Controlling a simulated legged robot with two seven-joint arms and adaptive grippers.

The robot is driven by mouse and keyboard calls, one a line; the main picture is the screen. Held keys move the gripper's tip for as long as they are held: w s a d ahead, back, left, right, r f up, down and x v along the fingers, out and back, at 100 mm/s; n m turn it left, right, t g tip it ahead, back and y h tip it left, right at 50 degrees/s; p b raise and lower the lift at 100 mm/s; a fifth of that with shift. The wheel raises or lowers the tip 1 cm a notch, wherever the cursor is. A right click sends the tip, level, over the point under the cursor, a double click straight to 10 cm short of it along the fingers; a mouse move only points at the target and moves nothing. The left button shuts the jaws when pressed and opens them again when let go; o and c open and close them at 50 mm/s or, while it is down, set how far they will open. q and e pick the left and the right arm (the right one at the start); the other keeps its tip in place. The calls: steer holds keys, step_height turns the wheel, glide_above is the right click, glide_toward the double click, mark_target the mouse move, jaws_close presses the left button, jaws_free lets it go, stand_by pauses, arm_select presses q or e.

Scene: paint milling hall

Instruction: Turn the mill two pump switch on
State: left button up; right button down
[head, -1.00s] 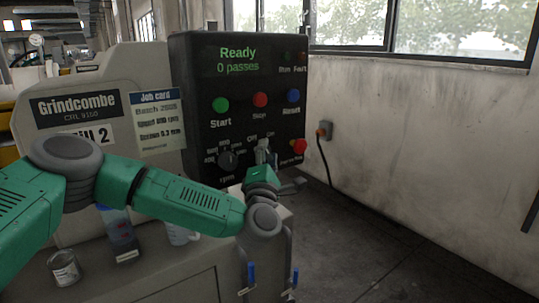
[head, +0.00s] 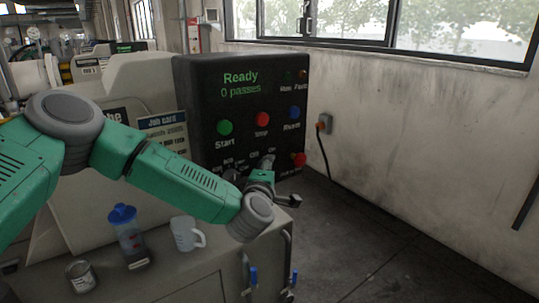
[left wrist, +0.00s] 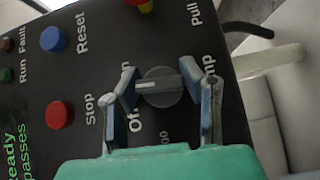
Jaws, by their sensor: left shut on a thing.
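The mill two pump switch (left wrist: 158,87) is a round dark grey knob with a pale pointer line on the black control panel (head: 195,90). In the left wrist view its pointer faces left, toward the side with the "Off" and partly covered "On" labels; its exact setting is hard to tell. My left gripper (left wrist: 168,80) has one finger on either side of the knob and is shut on it. In the head view the left gripper (head: 266,165) is at the panel's lower part, and hides the switch. My right gripper is in neither view.
Start (head: 225,127), Stop (head: 262,119) and Reset (head: 294,112) buttons sit above the switch. A red pull knob (head: 298,159) is close on its right. A blue-capped bottle (head: 130,243), white mug (head: 186,234) and tin (head: 80,275) stand on the ledge below my arm.

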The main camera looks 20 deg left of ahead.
arm_select(q)
steer(key=m+g+p, duration=0.1)
steer(key=p, duration=0.2)
steer(key=m+g+p, duration=0.1)
steer(key=g+p, duration=0.1)
steer(key=p, duration=0.1)
steer(key=shift+s+d+f+m, duration=0.15)
steer(key=shift+f+m, duration=0.05)
steer(key=shift+m, duration=0.2)
steer(key=shift+f+g+p, duration=0.15)
steer(key=shift+g+p, duration=0.25)
steer(key=shift+p, duration=0.2)
steer(key=shift+m, duration=0.3)
steer(key=shift+s+f, duration=0.1)
steer(key=o, duration=1.1)
steer(key=shift+c, duration=0.2)
steer(key=shift+o, duration=0.6)
steer(key=shift+r, duration=0.2)
